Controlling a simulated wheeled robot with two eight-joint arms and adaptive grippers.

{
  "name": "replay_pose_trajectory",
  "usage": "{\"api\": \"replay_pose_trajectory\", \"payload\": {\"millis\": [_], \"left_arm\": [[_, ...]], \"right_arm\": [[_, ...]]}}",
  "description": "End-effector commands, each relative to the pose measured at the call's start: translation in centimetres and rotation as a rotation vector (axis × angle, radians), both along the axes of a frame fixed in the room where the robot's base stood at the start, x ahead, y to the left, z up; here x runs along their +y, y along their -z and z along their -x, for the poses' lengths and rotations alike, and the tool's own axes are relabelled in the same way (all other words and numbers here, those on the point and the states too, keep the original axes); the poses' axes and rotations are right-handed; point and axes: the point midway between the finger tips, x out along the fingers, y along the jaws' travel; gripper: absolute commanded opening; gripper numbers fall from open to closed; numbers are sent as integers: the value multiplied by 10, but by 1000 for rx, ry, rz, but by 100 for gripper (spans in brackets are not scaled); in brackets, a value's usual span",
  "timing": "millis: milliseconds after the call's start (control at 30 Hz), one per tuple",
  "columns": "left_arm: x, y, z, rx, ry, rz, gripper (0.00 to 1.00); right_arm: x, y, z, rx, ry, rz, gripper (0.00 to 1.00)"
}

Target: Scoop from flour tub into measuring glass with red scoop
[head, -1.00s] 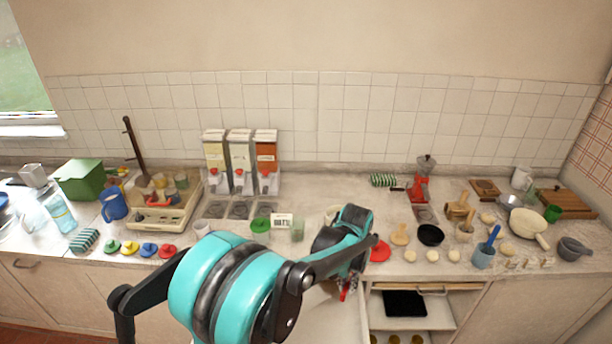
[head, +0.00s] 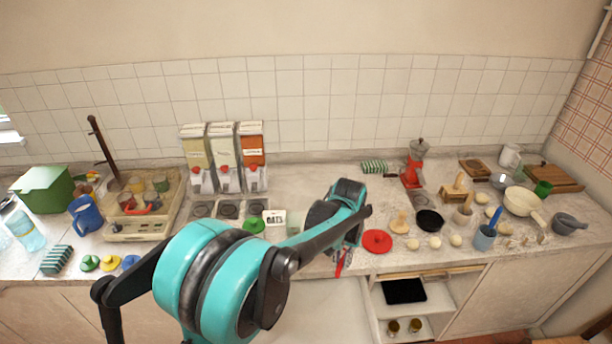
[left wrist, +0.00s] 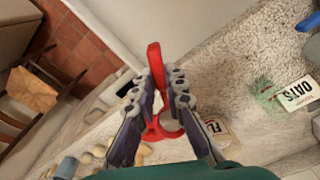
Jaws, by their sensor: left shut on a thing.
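My left gripper (head: 343,243) is shut on the red scoop (left wrist: 156,65), held over the counter's front edge. In the head view a bit of red (head: 340,264) shows below the fingers. In the left wrist view the scoop's handle sticks up between the fingers (left wrist: 158,92); its lower end is hard to tell from the red behind it. The flour tub (left wrist: 214,128), with a label partly reading "FL", is partly hidden behind the fingers; my gripper hides it in the head view. A clear greenish glass (head: 293,229), perhaps the measuring glass, stands left of the gripper beside the OATS label (head: 274,217).
A green lid (head: 253,225) lies left. Three dispensers (head: 224,160) stand at the back.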

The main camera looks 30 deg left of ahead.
Motion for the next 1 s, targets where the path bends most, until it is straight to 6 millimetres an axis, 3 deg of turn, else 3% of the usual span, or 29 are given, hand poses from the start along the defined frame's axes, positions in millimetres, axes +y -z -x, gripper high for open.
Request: {"api": "replay_pose_trajectory", "payload": {"millis": [500, 933, 1000], "left_arm": [[0, -4, -14, -1, -194, 0, 0], [0, -11, -15, -1, -225, 0, 0], [1, -11, -15, -1, -228, 0, 0]], "right_arm": [[0, 57, 0, 0, 0, 0, 34], [0, 60, 0, 0, 0, 0, 34], [0, 59, 0, 0, 0, 0, 40]]}}
